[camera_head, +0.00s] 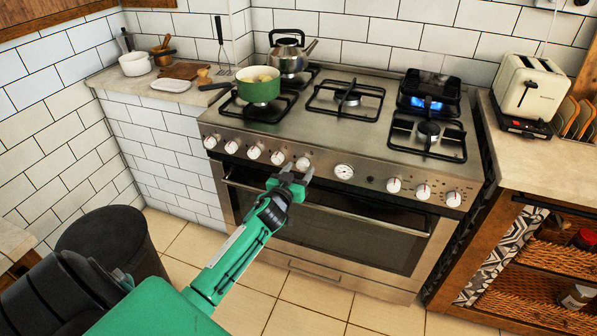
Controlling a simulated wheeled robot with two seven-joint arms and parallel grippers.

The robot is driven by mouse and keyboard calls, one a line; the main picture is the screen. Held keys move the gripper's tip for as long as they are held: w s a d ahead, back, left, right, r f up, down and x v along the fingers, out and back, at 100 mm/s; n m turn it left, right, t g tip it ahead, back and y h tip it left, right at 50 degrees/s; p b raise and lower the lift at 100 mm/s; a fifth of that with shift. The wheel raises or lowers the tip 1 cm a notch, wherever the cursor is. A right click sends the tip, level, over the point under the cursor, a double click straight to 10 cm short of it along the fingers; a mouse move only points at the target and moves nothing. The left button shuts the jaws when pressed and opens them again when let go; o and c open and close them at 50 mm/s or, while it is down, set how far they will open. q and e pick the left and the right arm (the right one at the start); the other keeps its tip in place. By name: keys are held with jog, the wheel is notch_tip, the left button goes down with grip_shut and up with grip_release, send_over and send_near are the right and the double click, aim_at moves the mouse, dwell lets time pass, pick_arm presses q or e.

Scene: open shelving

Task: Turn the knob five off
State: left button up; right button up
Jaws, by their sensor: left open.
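The stove (330,215) has a front panel with a row of white knobs and a round dial (344,172). Counting from the left, the fifth knob (302,164) sits just left of the dial. My left gripper (296,175) is open right at this knob, its fingers pointing at the panel. I cannot tell whether the fingers touch the knob. A blue flame (425,103) burns at the back right burner. My right gripper does not show.
A green pot (258,86) and a kettle (290,52) stand on the left burners. A counter with a toaster (530,88) is at right. A tiled counter (160,90) is at left, with a black bin (110,238) below. Tiled floor lies in front.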

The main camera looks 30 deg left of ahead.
pick_arm(q)
jog(key=shift+w, duration=0.15)
jog(key=c, duration=1)
